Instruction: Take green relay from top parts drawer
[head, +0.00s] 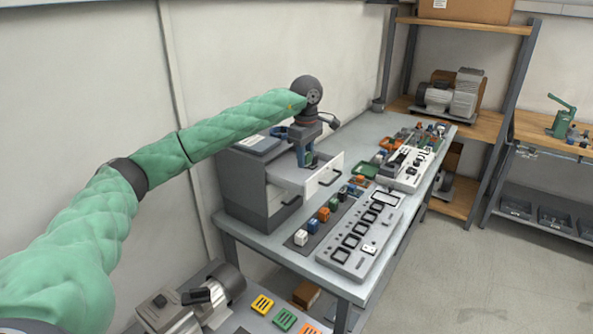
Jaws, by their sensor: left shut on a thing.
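My left arm comes in from the left, and its gripper (304,160) points down over the pulled-out top parts drawer (324,176). My right gripper is not in view.
The cabinet stands on a grey workbench (300,268) against the wall. Right of the drawer are a row of coloured relays (323,214) and a pale panel with black-framed slots (365,237). A shelf with a compressor (452,92) stands behind. The floor at right is clear.

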